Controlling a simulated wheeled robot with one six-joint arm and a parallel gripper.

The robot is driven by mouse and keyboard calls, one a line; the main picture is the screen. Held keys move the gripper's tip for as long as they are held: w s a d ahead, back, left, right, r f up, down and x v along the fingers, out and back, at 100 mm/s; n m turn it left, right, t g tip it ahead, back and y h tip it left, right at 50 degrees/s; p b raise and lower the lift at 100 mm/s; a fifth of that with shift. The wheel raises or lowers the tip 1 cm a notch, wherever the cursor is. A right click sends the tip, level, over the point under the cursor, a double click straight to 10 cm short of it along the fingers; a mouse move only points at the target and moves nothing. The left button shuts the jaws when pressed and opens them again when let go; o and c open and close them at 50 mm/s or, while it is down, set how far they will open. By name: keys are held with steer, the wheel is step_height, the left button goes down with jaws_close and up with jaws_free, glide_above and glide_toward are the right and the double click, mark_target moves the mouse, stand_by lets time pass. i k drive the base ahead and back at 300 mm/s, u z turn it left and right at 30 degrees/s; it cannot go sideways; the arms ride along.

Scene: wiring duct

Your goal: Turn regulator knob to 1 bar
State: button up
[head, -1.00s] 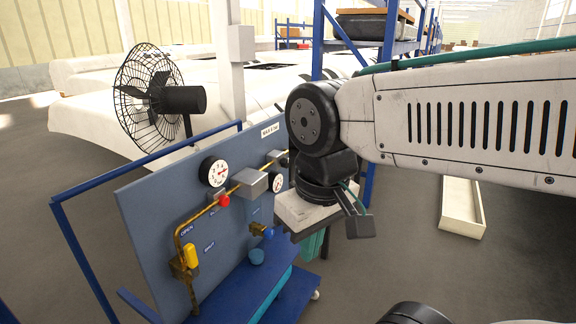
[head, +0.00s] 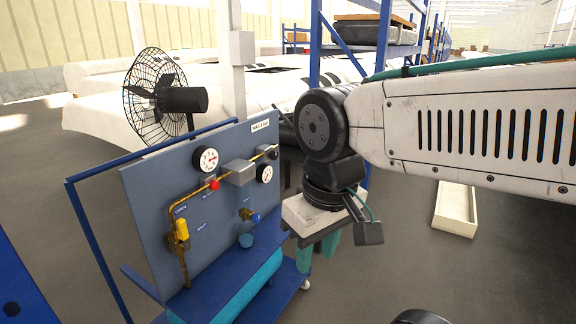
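A grey-blue panel (head: 150,205) carries brass piping and two round white gauges, one upper left (head: 206,160) and one further right (head: 264,173). A red knob (head: 214,185) sits below the left gauge. A small blue knob (head: 256,218) and a rounded blue-grey part (head: 246,240) sit lower right. I cannot tell for sure which is the regulator knob, and the gauge readings are too small to read. A yellow handle (head: 182,229) is at the lower left. My gripper (head: 318,252), with teal fingers apart and nothing visible between them, hangs right of the panel, clear of the knobs.
The panel stands on a blue cart with a shelf (head: 262,262) and a tubular frame (head: 92,235). A black fan (head: 155,95) stands behind it. A blue part (head: 18,285) enters at lower left. A pale open box (head: 456,210) lies on the floor at right, with open floor around it.

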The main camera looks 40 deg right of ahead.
mark_target(272, 155)
steer(key=z, duration=0.45)
steer(key=i, duration=1.1)
steer(key=u, duration=0.05)
